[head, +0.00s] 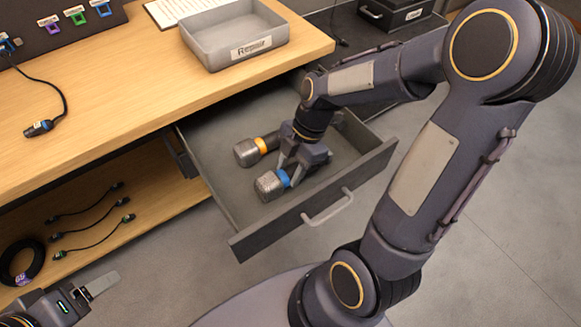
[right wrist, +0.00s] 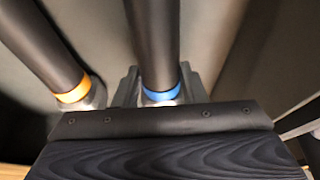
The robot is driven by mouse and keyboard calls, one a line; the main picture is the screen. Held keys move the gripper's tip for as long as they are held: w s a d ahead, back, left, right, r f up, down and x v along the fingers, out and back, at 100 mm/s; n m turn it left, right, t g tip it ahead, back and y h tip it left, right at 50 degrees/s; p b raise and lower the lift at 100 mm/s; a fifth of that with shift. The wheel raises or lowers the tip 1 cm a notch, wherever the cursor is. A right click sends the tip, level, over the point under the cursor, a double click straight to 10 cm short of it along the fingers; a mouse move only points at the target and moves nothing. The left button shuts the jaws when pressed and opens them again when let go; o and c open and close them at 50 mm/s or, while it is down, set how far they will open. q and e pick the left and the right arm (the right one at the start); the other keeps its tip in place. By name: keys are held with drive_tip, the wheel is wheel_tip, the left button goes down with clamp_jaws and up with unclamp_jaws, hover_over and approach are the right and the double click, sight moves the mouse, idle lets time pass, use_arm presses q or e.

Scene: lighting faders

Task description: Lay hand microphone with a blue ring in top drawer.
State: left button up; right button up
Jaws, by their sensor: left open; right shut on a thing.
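The hand microphone with a blue ring (head: 269,186) is inside the open top drawer (head: 280,229), near its front panel. My right gripper (head: 290,170) reaches down into the drawer and is shut on this microphone near the ring. My left gripper (head: 98,285) is open and empty at the lower left.
A grey labelled tray (head: 222,40) stands on the wooden desk (head: 120,90) above the drawer. A cable with a connector (head: 42,127) lies on the desk. Several cables (head: 90,215) lie on the lower shelf. The drawer's handle (head: 328,208) sticks out at the front over clear floor.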

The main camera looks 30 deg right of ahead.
drive_tip(key=o, duration=0.7)
drive_tip(key=shift+f, duration=0.1)
drive_tip(key=o, duration=0.5)
drive_tip(key=shift+c, duration=0.2)
